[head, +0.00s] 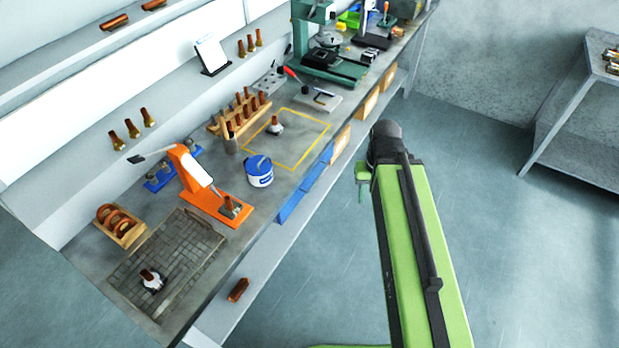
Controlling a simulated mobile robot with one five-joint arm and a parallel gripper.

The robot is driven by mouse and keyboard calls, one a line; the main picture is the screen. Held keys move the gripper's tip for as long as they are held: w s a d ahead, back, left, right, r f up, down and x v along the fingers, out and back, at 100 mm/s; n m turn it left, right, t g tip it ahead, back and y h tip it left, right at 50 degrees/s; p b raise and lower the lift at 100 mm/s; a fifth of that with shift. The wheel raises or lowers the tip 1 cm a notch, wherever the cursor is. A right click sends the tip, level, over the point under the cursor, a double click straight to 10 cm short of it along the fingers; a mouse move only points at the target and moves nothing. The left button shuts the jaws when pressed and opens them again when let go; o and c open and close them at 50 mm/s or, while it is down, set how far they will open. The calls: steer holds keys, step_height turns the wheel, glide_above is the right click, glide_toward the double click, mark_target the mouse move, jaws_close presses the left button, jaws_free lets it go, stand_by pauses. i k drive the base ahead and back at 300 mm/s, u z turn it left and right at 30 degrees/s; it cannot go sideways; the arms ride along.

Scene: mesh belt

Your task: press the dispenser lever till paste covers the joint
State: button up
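The orange dispenser (185,173) stands upright on the bench at the left. Its grey lever (151,156) sticks out to the left from the top of the dispenser. A small brown copper joint (229,203) sits in a grey holder on the front end of the orange base. The joint is too small to tell whether paste is on it. My green arm (408,255) rises at the right, over the floor and clear of the bench.
A blue-and-white tub (259,171) stands right of the dispenser. A mesh mat (190,238) with a small fitting lies in front. A wooden rack (220,128) of copper pieces and a green press (325,60) stand farther back. Open floor (510,250) lies right of the bench.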

mark_target(137, 160)
steer(key=z, duration=0.7)
steer(key=k, duration=0.3)
steer(key=u, duration=1.65)
steer(key=i, duration=0.45)
steer(key=u, duration=0.05)
